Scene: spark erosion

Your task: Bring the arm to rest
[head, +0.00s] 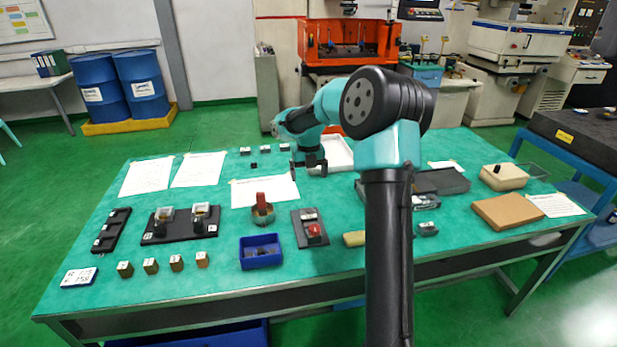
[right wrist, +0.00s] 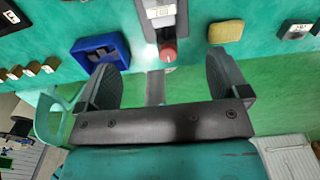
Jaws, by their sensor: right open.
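My right arm reaches over the green table (head: 330,262) from the front. Its right gripper (head: 308,166) is above the back middle of the table, in front of a white tray (head: 338,152). In the right wrist view the two dark fingers of the right gripper (right wrist: 160,68) stand wide apart with nothing held between them. The red knob (right wrist: 168,52) on its dark plate shows beyond the fingers, apart from them. My left gripper is in neither view.
A blue bin (head: 261,254), a red-handled round pot (head: 262,210) and the dark plate with the red knob (head: 314,232) stand mid-table. Several small blocks line the front left. Dark trays (head: 442,182) and a brown board (head: 506,211) lie right. Bare surface remains between items.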

